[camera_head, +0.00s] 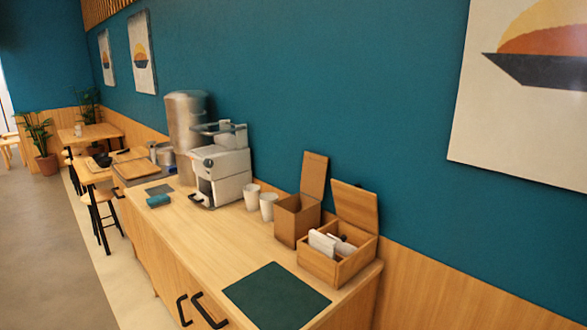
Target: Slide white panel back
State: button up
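A white and grey machine (222,168) stands on the wooden counter against the teal wall, left of two white cups. Pale flat panels form its side and lower front, and its front has a dark opening with a black handle-like part (196,199) low at the left. I cannot tell which of these pale parts is the white panel or whether it is slid out. Grey parts on top of the machine are too small to make out. My gripper is not in view.
On the wooden counter (215,240), two white cups (267,206), an open wooden box (297,219) and an open box with white packets (340,262) stand right of the machine. A green mat (276,297) lies in front. The middle counter is clear. A tall metal dispenser (185,125) stands behind.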

aim_at(342, 248)
jog(key=j, duration=0.15)
jog(key=i+z, duration=0.4)
jog(key=i, duration=0.65)
